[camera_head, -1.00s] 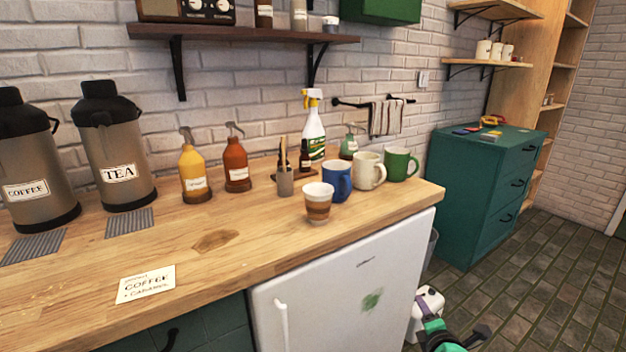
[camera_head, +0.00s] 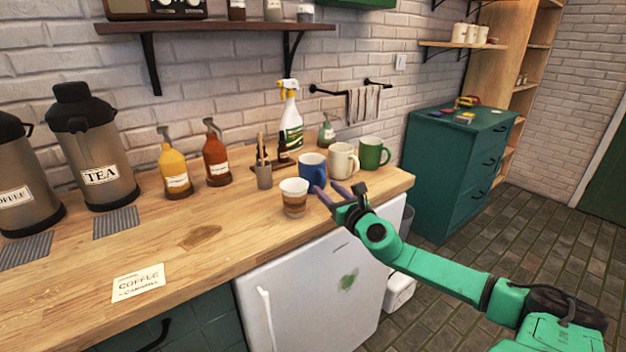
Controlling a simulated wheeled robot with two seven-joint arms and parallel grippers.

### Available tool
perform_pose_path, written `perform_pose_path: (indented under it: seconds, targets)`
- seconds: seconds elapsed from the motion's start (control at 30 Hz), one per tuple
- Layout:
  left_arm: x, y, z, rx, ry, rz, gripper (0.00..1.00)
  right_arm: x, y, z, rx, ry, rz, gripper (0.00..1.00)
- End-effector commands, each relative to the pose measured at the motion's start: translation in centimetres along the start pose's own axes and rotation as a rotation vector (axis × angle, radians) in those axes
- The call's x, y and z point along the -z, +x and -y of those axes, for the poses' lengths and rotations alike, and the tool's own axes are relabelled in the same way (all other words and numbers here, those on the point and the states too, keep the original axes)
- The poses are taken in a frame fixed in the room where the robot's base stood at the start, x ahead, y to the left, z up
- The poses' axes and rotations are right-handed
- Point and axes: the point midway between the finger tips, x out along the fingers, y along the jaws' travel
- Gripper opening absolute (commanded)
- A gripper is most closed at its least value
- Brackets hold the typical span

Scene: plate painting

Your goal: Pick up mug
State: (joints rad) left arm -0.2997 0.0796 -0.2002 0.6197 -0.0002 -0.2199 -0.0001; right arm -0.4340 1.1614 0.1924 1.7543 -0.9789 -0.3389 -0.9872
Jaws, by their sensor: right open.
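Three mugs stand in a row near the counter's right end: a blue mug (camera_head: 309,168), a cream mug (camera_head: 342,160) and a green mug (camera_head: 371,152). A layered brown-and-white cup (camera_head: 293,198) stands in front of the blue mug, to its left. My right gripper (camera_head: 329,188) is open and empty, in front of the blue and cream mugs near the counter's front edge. Its fingers point towards the blue mug and cover a little of its lower right side. I cannot tell whether they touch it. My left gripper is not in view.
The wooden counter (camera_head: 150,250) has free room at its front middle. Yellow (camera_head: 174,172) and brown (camera_head: 216,160) pump bottles, a stirrer holder (camera_head: 264,177) and a spray bottle (camera_head: 290,125) stand behind. Two dispensers are at left. A white fridge (camera_head: 310,290) is below.

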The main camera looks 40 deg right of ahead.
Motion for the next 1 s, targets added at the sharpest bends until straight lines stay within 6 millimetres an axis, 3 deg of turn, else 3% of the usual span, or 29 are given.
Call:
perform_pose_path:
  seconds: [0.2,0.5,0.63,1.0]
  targets:
    - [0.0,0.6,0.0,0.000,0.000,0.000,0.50,0.0,2.4,0.1,0.002,0.002,0.003,0.52]
    - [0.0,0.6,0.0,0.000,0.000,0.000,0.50,0.1,2.8,0.0,0.002,0.001,-0.001,0.52]
    - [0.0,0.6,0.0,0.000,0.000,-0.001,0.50,0.1,2.8,0.0,0.001,0.001,-0.001,0.03]
    - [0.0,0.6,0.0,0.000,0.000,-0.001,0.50,0.1,2.8,0.0,0.001,0.002,-0.001,0.00]
